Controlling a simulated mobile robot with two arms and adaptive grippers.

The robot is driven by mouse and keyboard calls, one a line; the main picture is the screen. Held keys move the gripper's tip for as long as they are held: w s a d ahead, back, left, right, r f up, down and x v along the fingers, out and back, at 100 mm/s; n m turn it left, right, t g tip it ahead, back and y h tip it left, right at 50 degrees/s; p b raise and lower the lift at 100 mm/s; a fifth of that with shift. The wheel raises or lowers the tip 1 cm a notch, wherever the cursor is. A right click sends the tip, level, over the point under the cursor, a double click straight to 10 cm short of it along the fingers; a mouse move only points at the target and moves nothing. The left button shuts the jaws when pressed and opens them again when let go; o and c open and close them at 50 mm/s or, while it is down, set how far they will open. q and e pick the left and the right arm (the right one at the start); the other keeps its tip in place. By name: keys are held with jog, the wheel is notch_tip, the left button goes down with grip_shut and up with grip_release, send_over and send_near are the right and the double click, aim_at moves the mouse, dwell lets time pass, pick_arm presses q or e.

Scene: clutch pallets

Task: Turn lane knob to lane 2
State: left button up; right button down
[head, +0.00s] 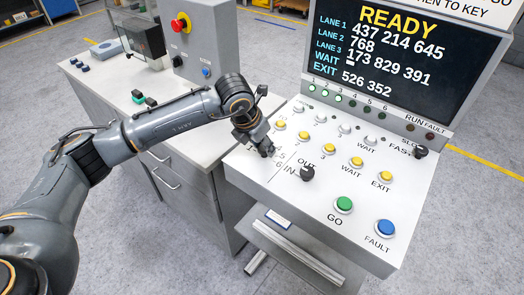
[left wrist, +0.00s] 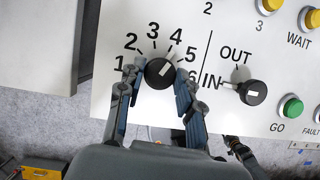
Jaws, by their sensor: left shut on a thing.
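The lane knob (left wrist: 159,73) is round and black with a white pointer mark. Numbers 1 to 6 are printed in an arc around it on the pale panel (left wrist: 112,22). The mark points up and slightly right, towards about the 4. My left gripper (left wrist: 156,82) is shut on the knob, one finger on its left side by the 1 and one on its right by the 5 and 6. In the head view my left gripper (head: 266,150) is down at the panel's left part and hides the knob.
An IN/OUT knob (head: 307,173) sits close to the right of my gripper. Yellow buttons, a green GO button (head: 343,204) and a blue FAULT button (head: 385,228) lie further right. The READY screen (head: 395,50) stands behind. A dark jointed part (left wrist: 245,155), perhaps my right arm, shows below the panel.

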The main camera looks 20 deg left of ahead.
pick_arm(q)
jog(key=n+b, duration=0.2)
jog(key=n+y+b, duration=0.1)
jog(key=n+b, duration=0.1)
jog(key=n+y+b, duration=0.1)
jog(key=n+b, duration=0.1)
jog(key=shift+d+f, duration=0.3)
jog(key=n+y+b, duration=0.1)
jog(key=n+b, duration=0.2)
jog(key=n, duration=0.1)
jog(key=shift+r+y, duration=0.1)
jog(key=shift+y, duration=0.3)
jog(key=shift+d+n+b, duration=0.1)
jog(key=shift+n+b, duration=0.2)
jog(key=shift+n, duration=0.2)
jog(key=shift+r+n+g+y, duration=0.15)
jog(key=shift+n+g+y, duration=0.25)
jog(key=shift+n, duration=0.4)
jog(key=n, duration=0.2)
jog(key=shift+w+d+n+g+y+p, duration=0.1)
jog(key=shift+n+g+y+p, duration=0.2)
jog(key=shift+p, duration=0.05)
jog(key=shift+n, duration=0.3)
jog(key=o, duration=1.1)
